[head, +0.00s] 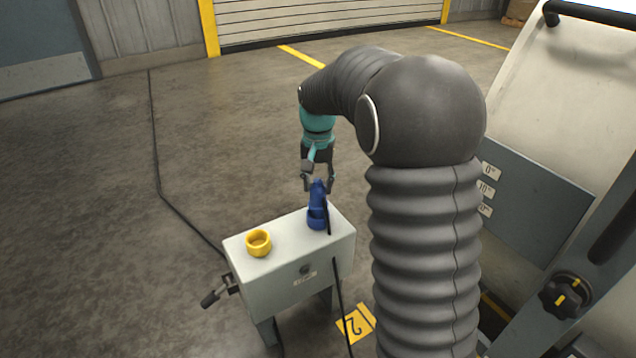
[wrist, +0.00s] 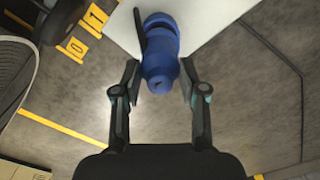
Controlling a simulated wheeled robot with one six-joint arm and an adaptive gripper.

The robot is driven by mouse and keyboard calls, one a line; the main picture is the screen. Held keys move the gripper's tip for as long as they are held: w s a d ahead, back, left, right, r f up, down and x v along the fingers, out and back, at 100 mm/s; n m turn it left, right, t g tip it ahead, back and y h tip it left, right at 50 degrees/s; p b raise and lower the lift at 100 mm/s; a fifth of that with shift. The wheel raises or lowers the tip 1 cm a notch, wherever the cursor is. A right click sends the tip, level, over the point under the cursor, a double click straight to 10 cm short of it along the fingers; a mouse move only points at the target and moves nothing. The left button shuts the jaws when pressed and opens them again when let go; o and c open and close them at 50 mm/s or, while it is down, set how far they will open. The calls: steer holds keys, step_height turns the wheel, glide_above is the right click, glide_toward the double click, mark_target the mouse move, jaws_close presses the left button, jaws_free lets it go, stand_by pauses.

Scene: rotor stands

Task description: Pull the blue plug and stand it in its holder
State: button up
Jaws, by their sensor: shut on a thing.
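The blue plug (head: 318,194) stands upright at the right end of the grey box's top (head: 287,232). A wider blue part (head: 316,217) is around its lower end, and a black cable runs down beside it. My gripper (head: 319,186) is above the box, pointing down, with its fingers on either side of the plug's top. In the wrist view my gripper (wrist: 160,78) is shut on the blue plug (wrist: 160,68). A yellow ring-shaped holder (head: 258,243) stands on the left of the box top, with nothing seen in it. The plug's lower end is hidden.
A lever (head: 217,292) sticks out at the box's left side. Cables hang from the box and run over the floor. A large pale machine with a black knob (head: 566,296) stands at the right. Floor to the left is clear.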

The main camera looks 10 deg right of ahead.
steer(key=shift+r+p, duration=2)
steer(key=shift+r, duration=0.55)
